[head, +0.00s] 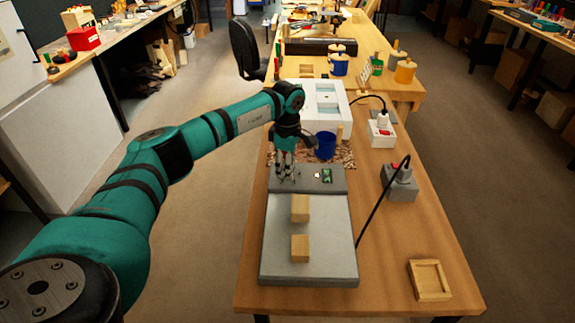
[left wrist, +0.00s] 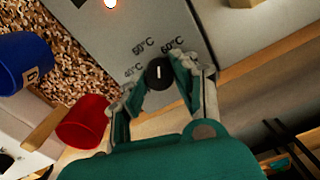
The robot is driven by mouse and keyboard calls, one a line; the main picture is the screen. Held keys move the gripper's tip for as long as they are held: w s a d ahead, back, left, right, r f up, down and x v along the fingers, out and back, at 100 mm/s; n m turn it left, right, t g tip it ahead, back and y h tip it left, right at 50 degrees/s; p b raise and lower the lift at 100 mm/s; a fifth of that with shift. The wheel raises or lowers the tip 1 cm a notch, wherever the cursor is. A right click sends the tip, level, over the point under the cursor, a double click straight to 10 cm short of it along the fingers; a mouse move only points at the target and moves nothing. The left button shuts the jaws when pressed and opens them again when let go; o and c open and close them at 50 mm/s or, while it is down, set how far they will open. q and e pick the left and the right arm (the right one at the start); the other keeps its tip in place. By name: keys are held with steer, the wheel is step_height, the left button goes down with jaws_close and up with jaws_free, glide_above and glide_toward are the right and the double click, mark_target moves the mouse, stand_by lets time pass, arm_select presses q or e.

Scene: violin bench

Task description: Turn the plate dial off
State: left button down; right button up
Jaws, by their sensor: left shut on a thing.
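The plate (head: 330,235) is a flat grey heating plate on the bench in the head view. In the left wrist view the dial (left wrist: 158,73) is a round black knob with a white pointer mark. The mark points up in the picture, between the printed 50°C and 60°C. My left gripper (head: 286,176) is over the panel's left end. In the left wrist view its fingers (left wrist: 157,82) are closed on both sides of the dial. My right gripper is not in view.
Two wooden blocks (head: 300,208) rest on the plate. A lit lamp (left wrist: 110,3) shows on the panel. A blue cup (head: 325,145) and a red cup (left wrist: 84,121) stand close by.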

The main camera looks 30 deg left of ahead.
arm_select(q)
steer(key=n+p, duration=0.1)
steer(key=n, duration=0.3)
steer(key=shift+r+n, duration=0.1)
steer(key=shift+n, duration=0.2)
steer(key=n+p, duration=0.1)
steer(key=n, duration=0.2)
steer(key=shift+n, duration=0.4)
steer(key=n, duration=0.3)
steer(key=shift+n+p, duration=0.3)
steer(key=shift+p, duration=0.1)
steer(key=n+p, duration=0.1)
steer(key=n, duration=0.2)
steer(key=shift+d+n, duration=0.1)
steer(key=shift+n, duration=0.2)
steer(key=n+p, duration=0.1)
steer(key=n, duration=0.2)
steer(key=shift+r+n, duration=0.1)
steer(key=shift+n, duration=0.2)
steer(key=n+p, duration=0.1)
steer(key=n, duration=0.2)
steer(key=shift+n+p, duration=0.3)
steer(key=shift+p, duration=0.1)
steer(key=n+p, duration=0.2)
steer(key=n, duration=0.2)
steer(key=shift+d, duration=0.1)
steer(key=shift+n+p, duration=0.65)
steer(key=shift+n, duration=1.05)
steer(key=shift+w, duration=0.1)
